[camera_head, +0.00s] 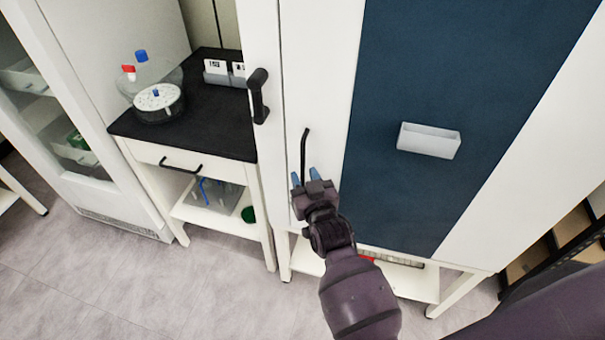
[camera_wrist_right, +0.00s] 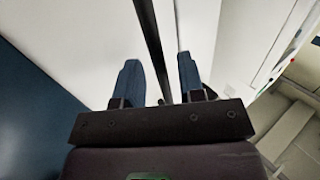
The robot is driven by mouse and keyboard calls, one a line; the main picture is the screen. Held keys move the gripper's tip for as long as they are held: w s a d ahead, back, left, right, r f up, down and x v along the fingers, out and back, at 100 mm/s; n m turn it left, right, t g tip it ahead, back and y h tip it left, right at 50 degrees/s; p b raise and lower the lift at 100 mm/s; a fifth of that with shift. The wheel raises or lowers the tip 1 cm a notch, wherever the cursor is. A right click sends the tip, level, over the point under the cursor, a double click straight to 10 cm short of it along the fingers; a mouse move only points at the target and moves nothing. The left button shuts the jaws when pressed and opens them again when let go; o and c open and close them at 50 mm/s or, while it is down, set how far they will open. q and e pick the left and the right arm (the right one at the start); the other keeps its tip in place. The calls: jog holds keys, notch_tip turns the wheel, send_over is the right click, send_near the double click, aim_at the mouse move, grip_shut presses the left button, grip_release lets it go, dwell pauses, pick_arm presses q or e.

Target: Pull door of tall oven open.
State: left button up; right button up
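The tall oven is a white cabinet whose door (camera_head: 322,75) carries a large dark blue panel (camera_head: 455,90). A thin black vertical bar handle (camera_head: 304,150) is on the door, left of the panel. My right gripper (camera_head: 305,176) is at the handle's lower end, its two blue fingertips apart. In the right wrist view the handle (camera_wrist_right: 152,45) runs between the open fingers (camera_wrist_right: 159,80), with a gap visible on each side; contact cannot be seen. The door looks closed. My left gripper is not in view.
A black lever handle (camera_head: 258,96) sticks out left of the bar. A white bin (camera_head: 429,140) is on the blue panel. A black-topped bench (camera_head: 205,115) with a flask device (camera_head: 158,101) stands left. Floor (camera_head: 180,290) is free in front of the bench.

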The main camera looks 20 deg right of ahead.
jog(key=shift+w, duration=0.7)
grip_shut()
